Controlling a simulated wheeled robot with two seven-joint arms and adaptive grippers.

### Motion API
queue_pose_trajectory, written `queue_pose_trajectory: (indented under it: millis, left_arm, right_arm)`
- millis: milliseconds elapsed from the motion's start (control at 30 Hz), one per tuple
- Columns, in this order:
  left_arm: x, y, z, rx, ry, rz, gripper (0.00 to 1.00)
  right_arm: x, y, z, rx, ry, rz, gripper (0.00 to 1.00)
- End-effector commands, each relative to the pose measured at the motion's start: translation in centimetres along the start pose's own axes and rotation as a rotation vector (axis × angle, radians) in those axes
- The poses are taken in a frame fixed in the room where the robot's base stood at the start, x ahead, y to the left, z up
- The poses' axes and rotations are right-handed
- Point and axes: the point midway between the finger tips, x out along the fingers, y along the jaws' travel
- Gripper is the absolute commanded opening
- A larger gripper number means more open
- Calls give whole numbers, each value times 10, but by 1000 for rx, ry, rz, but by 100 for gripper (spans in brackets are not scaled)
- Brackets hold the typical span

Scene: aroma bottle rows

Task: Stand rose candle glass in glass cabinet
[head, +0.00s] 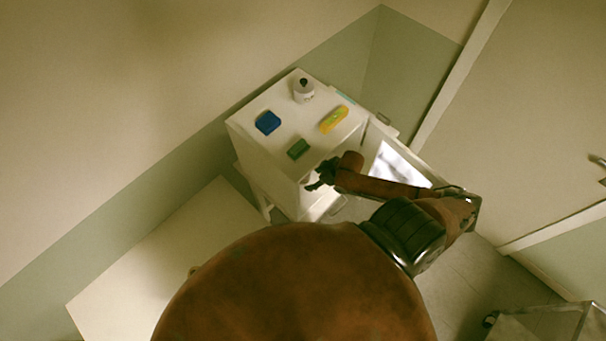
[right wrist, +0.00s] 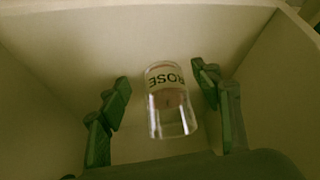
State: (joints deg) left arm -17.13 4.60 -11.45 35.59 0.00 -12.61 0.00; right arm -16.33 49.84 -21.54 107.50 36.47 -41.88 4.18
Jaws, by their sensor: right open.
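The rose candle glass (right wrist: 168,98) is a clear tumbler with a pale label reading ROSE, upside down in the right wrist view. It is inside a pale, walled compartment of the cabinet. My right gripper (right wrist: 160,95) is open, with its green fingers apart on either side of the glass and a gap on each side. In the head view my right gripper (head: 320,174) is at the front of the white cabinet (head: 262,160), below its top. The glass cannot be made out clearly there. My left gripper is out of view.
On the cabinet top are a blue block (head: 267,122), a white bottle (head: 304,91), a yellow item (head: 334,119) and a green block (head: 298,149). A pale table (head: 140,265) is at the left.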

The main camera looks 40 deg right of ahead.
Motion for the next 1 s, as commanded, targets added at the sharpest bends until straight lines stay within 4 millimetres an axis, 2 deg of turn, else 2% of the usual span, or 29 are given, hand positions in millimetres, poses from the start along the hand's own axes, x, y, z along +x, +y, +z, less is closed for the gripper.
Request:
queue_pose_trajectory:
  millis: [33, 100, 300, 1000]
  left_arm:
    - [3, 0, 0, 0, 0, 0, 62]
    - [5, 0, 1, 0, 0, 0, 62]
    - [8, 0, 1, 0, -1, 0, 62]
    - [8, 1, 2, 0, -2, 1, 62]
  right_arm:
    - [-4, 0, 12, 0, -4, 0, 58]
    - [-11, -1, 22, 0, -2, -1, 58]
    - [-22, 0, 39, 0, 0, 0, 58]
    - [-24, 0, 42, 0, 1, 0, 58]
